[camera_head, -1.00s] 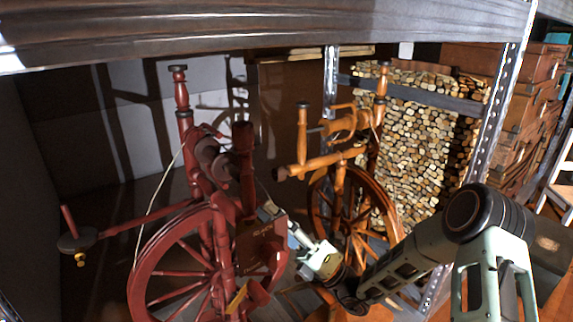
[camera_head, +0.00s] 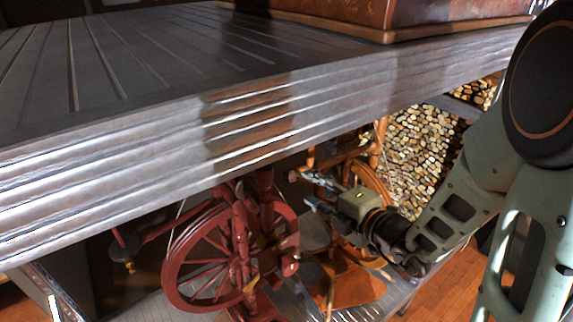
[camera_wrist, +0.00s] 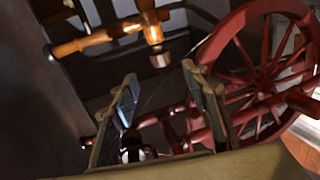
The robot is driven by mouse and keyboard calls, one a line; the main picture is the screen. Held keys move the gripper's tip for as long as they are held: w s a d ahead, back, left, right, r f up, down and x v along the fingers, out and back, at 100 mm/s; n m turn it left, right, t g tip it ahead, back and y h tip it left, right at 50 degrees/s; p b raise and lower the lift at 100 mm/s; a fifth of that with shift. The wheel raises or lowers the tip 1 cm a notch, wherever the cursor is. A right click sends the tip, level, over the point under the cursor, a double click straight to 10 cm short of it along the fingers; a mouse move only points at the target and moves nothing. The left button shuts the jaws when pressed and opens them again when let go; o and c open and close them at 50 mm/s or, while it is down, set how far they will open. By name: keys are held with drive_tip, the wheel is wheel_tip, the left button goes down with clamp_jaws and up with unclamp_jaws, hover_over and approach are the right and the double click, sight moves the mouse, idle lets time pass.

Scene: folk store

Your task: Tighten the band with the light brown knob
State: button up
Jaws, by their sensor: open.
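The light brown spinning wheel (camera_head: 372,181) stands on the lower shelf, mostly hidden behind my arm and gripper in the head view. In the wrist view, its turned frame (camera_wrist: 100,36) crosses the upper left. My gripper (camera_head: 314,191) is open and empty, left of the light brown wheel in the head view. Its two fingers frame the lower middle of the wrist view (camera_wrist: 164,98). The band cannot be made out.
A red spinning wheel (camera_head: 168,270) stands close left of my gripper; its spokes and rim fill the right of the wrist view (camera_wrist: 205,50). The upper metal shelf edge (camera_head: 240,125) lies above my gripper. Stacked firewood (camera_head: 420,150) is behind.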

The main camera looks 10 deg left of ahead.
sight(294, 179)
drive_tip(key=b+x, duration=0.1)
drive_tip(key=x, duration=0.9)
drive_tip(key=shift+w+a+f, duration=0.15)
drive_tip(key=shift+w, duration=0.15)
drive_tip(key=shift+b, duration=0.3)
clamp_jaws()
